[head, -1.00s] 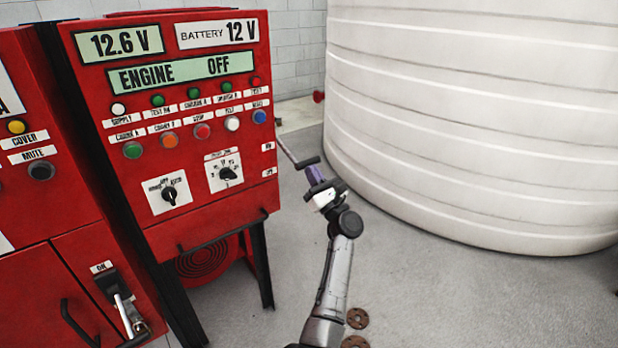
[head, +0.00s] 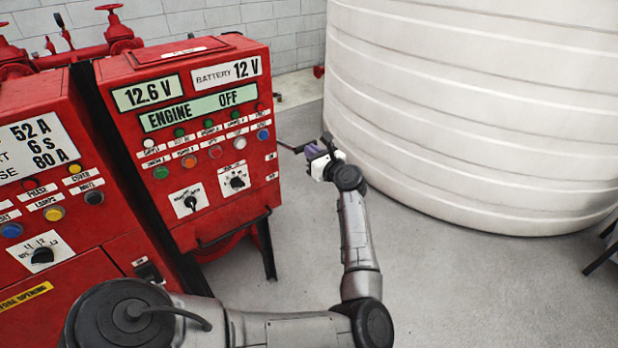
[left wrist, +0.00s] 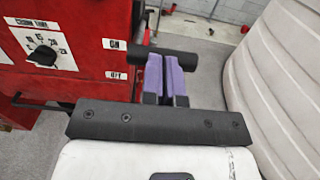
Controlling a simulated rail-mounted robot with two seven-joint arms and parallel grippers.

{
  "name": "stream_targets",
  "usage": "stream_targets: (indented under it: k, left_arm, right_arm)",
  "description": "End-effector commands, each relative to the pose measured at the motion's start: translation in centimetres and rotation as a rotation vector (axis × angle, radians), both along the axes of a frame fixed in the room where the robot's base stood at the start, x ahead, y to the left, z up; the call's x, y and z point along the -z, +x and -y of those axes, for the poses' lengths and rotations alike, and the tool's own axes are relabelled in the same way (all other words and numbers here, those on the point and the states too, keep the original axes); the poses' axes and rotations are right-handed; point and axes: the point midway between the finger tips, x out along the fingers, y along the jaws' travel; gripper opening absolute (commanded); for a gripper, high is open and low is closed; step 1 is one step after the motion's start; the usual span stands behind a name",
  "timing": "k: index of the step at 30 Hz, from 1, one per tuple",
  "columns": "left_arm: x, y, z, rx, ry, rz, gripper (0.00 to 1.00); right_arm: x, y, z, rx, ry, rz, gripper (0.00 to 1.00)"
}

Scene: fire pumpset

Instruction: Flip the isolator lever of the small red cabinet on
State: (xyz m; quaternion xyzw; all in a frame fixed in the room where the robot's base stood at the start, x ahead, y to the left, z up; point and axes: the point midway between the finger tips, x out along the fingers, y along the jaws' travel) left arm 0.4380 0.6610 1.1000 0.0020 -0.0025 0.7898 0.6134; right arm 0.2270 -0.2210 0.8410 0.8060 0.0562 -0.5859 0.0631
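The small red cabinet (head: 228,205) shows "ENGINE OFF" on its display. Its isolator lever (head: 290,147) sticks out from the right side near ON and OFF labels. In the left wrist view the lever's black handle (left wrist: 135,54) lies crosswise at my fingertips, beside the ON label (left wrist: 115,44). My left gripper (head: 318,152) is at the lever. Its purple fingers (left wrist: 165,75) are side by side with only a thin gap, overlapping the handle's lower edge. The handle is not between them; firm contact cannot be told. My right gripper is not in view.
A large white tank (head: 470,110) stands to the right of my left arm. A bigger red cabinet (head: 60,150) stands at the left, with red valves (head: 118,30) behind. Grey floor (head: 450,285) is open in front.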

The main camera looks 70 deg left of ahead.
Motion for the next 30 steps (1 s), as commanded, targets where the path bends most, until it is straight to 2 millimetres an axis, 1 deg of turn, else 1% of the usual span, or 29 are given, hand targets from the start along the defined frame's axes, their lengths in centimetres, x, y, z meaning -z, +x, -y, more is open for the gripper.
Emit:
stream_targets:
  k: [1, 4, 9, 18, 30]
  left_arm:
    - [-1.5, -0.3, -0.4, -0.007, -0.031, 0.011, 0.0]
    - [-2.4, -0.3, -0.9, -0.009, -0.087, 0.025, 0.0]
    - [-3.5, -0.3, -1.5, -0.01, -0.171, 0.047, 0.0]
    - [-4.6, -0.2, -2.4, -0.011, -0.172, 0.04, 0.0]
    - [-4.7, -0.2, -2.6, -0.011, -0.173, 0.039, 0.0]
  right_arm:
    - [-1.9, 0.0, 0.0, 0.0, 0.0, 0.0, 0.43]
    - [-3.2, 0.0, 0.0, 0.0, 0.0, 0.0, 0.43]
    - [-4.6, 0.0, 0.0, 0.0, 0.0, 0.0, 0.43]
    - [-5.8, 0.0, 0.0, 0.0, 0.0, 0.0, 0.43]
    - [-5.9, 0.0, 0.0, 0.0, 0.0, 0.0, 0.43]
